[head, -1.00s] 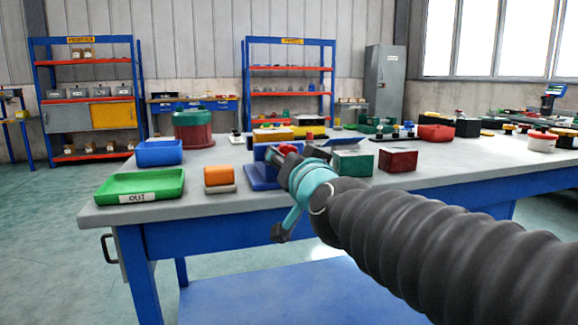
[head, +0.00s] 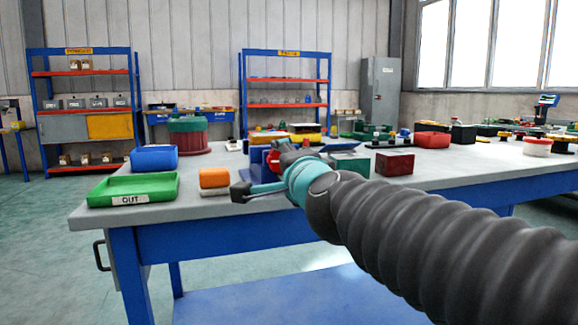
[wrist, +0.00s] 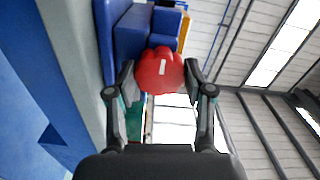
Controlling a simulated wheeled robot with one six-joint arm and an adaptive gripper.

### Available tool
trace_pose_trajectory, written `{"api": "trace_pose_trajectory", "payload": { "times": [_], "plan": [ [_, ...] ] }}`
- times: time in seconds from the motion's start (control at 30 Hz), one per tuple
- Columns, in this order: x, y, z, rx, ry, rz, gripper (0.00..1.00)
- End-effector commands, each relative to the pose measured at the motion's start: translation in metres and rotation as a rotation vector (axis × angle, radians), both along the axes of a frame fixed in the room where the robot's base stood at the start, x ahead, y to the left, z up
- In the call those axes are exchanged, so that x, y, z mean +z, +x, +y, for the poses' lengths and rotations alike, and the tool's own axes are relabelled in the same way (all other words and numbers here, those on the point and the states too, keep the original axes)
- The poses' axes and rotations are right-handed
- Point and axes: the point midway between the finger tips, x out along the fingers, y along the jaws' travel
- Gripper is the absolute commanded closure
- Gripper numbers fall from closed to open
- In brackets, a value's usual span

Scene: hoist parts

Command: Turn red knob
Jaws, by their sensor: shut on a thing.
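The red knob (wrist: 161,70) is lobed, with a white mark on its face, and sits in the middle of the wrist view. My gripper (wrist: 160,84) has one finger on each side of it and is shut on it. The knob is in front of a blue block-shaped body (wrist: 131,32). In the head view the blue body (head: 258,171) stands on the workbench near its front edge, and my gripper (head: 277,160) is in front of it, with the wrist hiding much of both. A bit of the red knob shows there beside the fingers.
On the bench, an orange block (head: 213,178), a green OUT tray (head: 150,184) and a blue bin (head: 153,159) stand to the left. A green box (head: 350,164) and a dark red box (head: 394,163) stand close on the right. The bench's front edge runs below my arm.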

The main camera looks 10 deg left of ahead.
Motion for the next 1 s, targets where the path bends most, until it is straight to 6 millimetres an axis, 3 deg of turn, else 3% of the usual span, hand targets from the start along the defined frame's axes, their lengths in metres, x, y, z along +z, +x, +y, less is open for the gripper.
{"api": "trace_pose_trajectory", "payload": {
  "times": [0.5,1.0],
  "plan": [
    [-0.0012,-0.0001,0.0006,0.002,0.331,0.206,0.83],
    [-0.0005,-0.0001,0.0006,0.001,0.424,0.263,0.83]
  ]
}}
